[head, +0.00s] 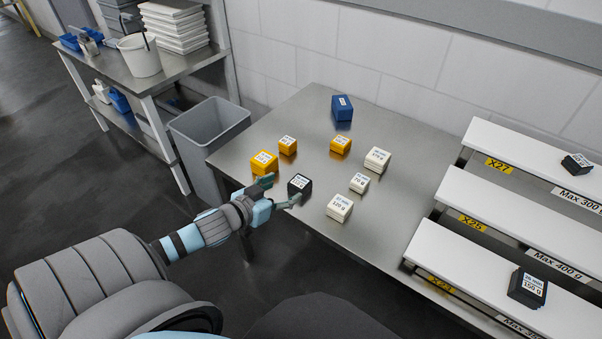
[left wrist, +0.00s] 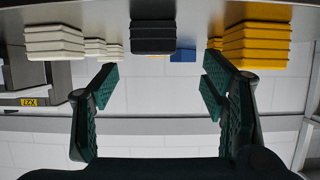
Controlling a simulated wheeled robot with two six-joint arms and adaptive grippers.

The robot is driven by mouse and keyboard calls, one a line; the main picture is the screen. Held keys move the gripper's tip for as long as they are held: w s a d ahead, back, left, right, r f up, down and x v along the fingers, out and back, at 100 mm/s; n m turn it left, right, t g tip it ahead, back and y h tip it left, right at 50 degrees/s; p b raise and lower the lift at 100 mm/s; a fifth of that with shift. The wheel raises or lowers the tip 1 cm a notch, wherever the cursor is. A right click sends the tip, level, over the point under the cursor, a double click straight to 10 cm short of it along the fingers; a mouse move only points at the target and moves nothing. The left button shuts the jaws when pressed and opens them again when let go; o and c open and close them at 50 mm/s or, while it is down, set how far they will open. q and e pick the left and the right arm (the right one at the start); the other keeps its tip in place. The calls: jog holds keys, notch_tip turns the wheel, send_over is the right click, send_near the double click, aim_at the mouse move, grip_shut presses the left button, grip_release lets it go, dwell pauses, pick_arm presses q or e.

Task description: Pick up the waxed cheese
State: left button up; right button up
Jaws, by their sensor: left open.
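A black cheese block (head: 299,187) with a white label sits on the steel table (head: 330,262) near its front-left edge. It also shows in the left wrist view (left wrist: 153,37), top centre, ahead of the fingers. Which block counts as waxed I cannot tell from the labels. My left gripper (head: 281,190) is open and empty, its fingers pointing at the black block from the left. In the left wrist view the open fingers (left wrist: 159,88) have the block lined up between them, apart from it. My right gripper is not in view.
Yellow blocks (head: 264,162) stand behind and left, white blocks (head: 340,207) to the right, a blue block (head: 342,108) at the back. White stepped shelves (head: 500,190) at right hold black blocks (head: 527,288). A grey bin (head: 208,130) stands left of the table.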

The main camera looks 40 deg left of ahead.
aim_at(298, 184)
pick_arm(q)
jog(key=shift+w+a+f+b, duration=0.1)
jog(key=shift+w+f+b, duration=0.45)
jog(key=shift+w+f, duration=0.3)
jog(key=shift+w, duration=0.35)
jog(key=b+x, duration=0.2)
jog(key=x, duration=0.1)
jog(key=d+b+x, duration=0.1)
jog(key=b+x, duration=0.1)
jog(key=shift+w+r, duration=0.1)
jog(key=shift+r, duration=0.2)
jog(key=c, duration=1.3)
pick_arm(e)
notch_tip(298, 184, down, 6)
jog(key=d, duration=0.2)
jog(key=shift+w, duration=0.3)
